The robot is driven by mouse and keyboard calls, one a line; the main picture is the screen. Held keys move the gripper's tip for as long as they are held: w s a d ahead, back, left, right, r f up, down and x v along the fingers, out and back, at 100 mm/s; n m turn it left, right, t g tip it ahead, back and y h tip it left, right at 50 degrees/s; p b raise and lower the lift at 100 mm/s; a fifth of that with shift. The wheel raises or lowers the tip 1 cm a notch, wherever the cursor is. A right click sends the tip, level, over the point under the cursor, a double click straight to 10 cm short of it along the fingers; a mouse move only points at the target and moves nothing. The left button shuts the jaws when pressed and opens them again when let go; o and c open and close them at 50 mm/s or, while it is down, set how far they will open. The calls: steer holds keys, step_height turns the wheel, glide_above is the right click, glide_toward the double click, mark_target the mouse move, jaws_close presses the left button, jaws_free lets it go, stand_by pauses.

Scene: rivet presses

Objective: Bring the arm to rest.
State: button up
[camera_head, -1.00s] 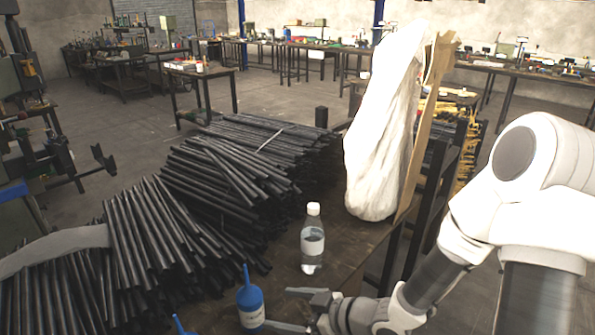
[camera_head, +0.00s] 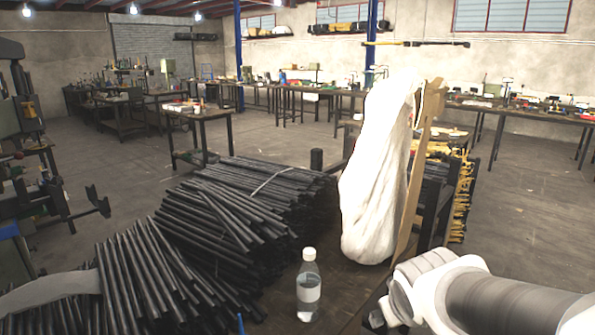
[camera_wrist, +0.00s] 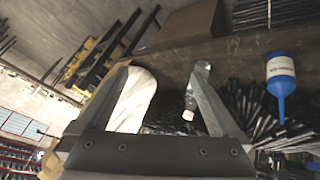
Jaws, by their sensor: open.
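My arm shows at the lower right of the head view, and its gripper end is cut off below the frame there. In the wrist view my gripper (camera_wrist: 162,85) has its two fingers spread apart with nothing held between them. A clear water bottle with a white cap (camera_head: 308,286) stands on the table at the bottom centre of the head view, left of my arm. It shows beyond the fingers in the wrist view (camera_wrist: 188,111). A blue bottle with a thin nozzle (camera_wrist: 281,72) shows at the right of the wrist view, apart from the fingers.
Bundles of black rods (camera_head: 207,217) cover the table's left part. A white wrapped bundle (camera_head: 376,180) stands upright beside a wooden board (camera_head: 416,165), close to my arm. A cardboard box (camera_wrist: 185,25) shows in the wrist view. Open floor (camera_head: 512,215) lies to the right.

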steer(key=s+a+r+m+g+y, duration=0.25)
steer(key=s+r, duration=0.25)
steer(key=s, duration=0.6)
step_height(320, 180, up, 14)
steer(key=p, duration=1.4)
steer(key=shift+s+a+m+t, duration=0.25)
steer(key=shift+s+m+t, duration=0.1)
steer(key=shift+s, duration=0.1)
steer(key=shift+h, duration=0.25)
